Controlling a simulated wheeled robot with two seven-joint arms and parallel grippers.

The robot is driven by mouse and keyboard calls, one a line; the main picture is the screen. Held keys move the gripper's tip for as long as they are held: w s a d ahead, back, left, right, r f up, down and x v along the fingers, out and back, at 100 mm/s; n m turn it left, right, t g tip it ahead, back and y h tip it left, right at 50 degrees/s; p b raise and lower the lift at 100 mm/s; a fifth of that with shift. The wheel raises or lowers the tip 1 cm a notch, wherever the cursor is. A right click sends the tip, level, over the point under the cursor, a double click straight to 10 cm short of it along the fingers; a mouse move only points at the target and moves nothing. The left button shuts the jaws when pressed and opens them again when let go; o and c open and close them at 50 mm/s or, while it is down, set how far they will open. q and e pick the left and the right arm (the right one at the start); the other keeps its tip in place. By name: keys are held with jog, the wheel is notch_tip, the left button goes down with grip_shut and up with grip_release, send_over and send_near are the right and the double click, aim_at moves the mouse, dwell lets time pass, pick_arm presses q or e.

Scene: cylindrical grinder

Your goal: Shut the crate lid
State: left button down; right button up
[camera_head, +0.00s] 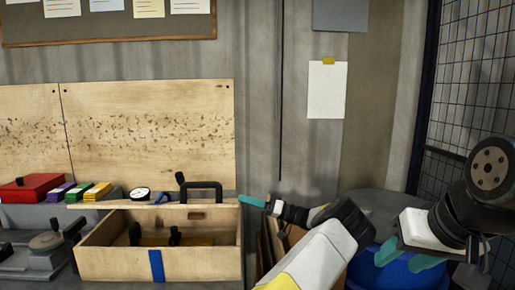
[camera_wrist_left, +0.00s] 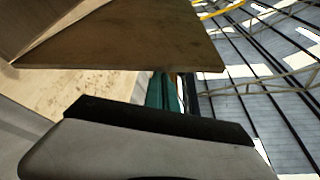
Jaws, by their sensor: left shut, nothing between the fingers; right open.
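The open wooden crate (camera_head: 120,264) stands on the bench at lower left in the head view, with a blue strap (camera_head: 156,266) on its front. In the left wrist view, a brown wooden panel (camera_wrist_left: 130,38) partly covers the teal fingers (camera_wrist_left: 162,92). My right gripper (camera_head: 406,256) is open at the right, away from the crate.
Dark items lie inside the crate. A black handle (camera_head: 203,187) stands behind it. A red box (camera_head: 32,188) and several small coloured boxes line the bench at left. A blue drum (camera_head: 372,273) is beneath my right gripper. Wire mesh (camera_head: 478,80) is at far right.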

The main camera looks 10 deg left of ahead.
pick_arm(q)
jog(key=shift+s+d+f, duration=0.1)
jog(key=shift+s+f, duration=0.15)
jog(key=shift+f, duration=0.4)
jog(key=shift+s+d+f, duration=0.1)
jog(key=shift+s+f, duration=0.15)
jog(key=shift+f, duration=0.4)
jog(key=shift+s+f, duration=0.25)
jog(key=shift+f, duration=0.4)
jog(key=shift+r, duration=0.15)
